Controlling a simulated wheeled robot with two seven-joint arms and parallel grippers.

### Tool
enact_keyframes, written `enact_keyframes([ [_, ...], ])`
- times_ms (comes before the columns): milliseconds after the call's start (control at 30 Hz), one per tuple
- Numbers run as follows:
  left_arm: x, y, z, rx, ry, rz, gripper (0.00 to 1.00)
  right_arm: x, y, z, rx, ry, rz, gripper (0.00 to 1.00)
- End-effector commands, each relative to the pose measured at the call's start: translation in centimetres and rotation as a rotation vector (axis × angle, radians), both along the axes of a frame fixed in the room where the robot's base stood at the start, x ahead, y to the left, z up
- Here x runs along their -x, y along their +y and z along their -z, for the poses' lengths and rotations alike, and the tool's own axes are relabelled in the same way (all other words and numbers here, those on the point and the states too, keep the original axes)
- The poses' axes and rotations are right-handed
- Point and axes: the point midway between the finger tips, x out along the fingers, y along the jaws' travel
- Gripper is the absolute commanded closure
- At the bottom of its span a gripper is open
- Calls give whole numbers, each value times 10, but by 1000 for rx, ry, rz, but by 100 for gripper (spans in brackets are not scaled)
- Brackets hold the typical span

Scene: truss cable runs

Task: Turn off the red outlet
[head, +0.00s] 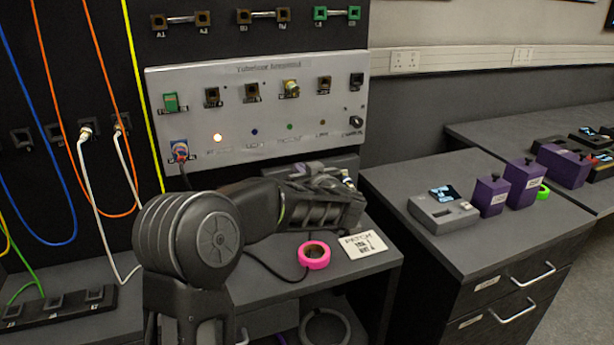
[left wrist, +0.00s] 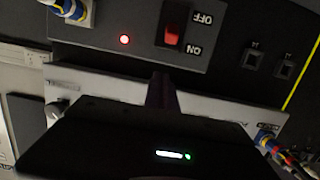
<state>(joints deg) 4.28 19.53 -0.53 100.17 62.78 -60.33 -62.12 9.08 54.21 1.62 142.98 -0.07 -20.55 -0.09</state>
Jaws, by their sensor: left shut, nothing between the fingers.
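A red rocker switch (left wrist: 172,24) sits on a dark grey outlet box (left wrist: 218,42) in the left wrist view, which shows it upside down. Its labels read OFF and ON. A red light (left wrist: 124,40) glows beside the switch. In the head view the box (head: 338,162) is mostly hidden behind my left gripper (head: 345,190), which is over the desk below the white panel. In the left wrist view the fingers of my left gripper (left wrist: 161,90) are together and empty, pointing toward the switch side of the box; contact cannot be told. My right gripper is not in view.
The white panel (head: 205,120) with sockets and lights stands above the box. A pink tape roll (head: 314,255) and a written card (head: 363,243) lie on the desk. A blue-and-yellow plug (left wrist: 72,8) is in the box. Cables hang at left; a drawer cabinet (head: 465,275) stands right.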

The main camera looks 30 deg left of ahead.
Motion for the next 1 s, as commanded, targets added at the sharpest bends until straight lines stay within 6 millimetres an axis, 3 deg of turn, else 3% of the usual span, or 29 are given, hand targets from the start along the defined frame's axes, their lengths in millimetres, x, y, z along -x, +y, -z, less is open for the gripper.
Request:
enact_keyframes([
  [133,-16,26,6,-1,1,-4,100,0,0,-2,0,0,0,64],
  [233,-10,14,25,2,4,3,100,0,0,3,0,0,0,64],
  [400,-5,7,38,0,3,2,100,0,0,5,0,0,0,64],
  [1000,-7,5,42,-12,-6,1,100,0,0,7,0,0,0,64],
])
